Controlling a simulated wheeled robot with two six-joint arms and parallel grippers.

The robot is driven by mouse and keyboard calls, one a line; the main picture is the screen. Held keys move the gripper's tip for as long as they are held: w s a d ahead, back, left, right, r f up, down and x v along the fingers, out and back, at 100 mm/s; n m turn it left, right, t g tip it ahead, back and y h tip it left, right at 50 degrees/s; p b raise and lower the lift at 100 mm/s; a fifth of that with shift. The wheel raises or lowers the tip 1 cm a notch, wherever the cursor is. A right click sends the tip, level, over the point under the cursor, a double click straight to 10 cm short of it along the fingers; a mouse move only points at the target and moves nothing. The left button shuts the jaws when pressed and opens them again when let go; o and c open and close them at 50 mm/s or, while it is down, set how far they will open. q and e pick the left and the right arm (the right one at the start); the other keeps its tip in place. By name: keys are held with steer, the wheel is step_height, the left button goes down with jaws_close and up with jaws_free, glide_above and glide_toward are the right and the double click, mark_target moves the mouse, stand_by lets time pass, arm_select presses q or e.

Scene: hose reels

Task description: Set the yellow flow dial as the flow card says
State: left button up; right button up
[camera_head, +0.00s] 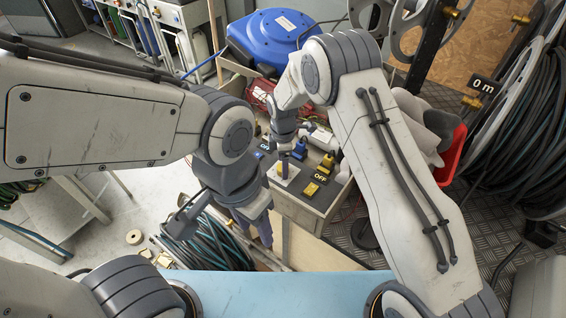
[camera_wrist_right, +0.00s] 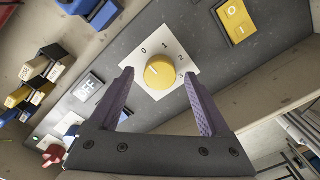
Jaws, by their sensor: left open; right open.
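The yellow flow dial (camera_wrist_right: 160,72) sits on a white scale plate (camera_wrist_right: 189,68) marked 0, 1, 2 and 3 on a dark panel. A small mark on the dial seems to lie toward 0, but it is too fine to be sure. My right gripper (camera_wrist_right: 158,76) is open, its purple fingers on either side of the dial in the right wrist view; I cannot tell whether they touch it. In the head view it points down over the white plate (camera_head: 290,177). My left gripper (camera_head: 255,225) is open and empty, left of the panel box. I cannot make out a flow card.
A blue hose reel (camera_head: 270,40) stands behind. A red bin (camera_head: 452,155) and coiled hoses (camera_head: 520,110) are at right.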

steer(key=shift+f, duration=0.25)
jaws_close()
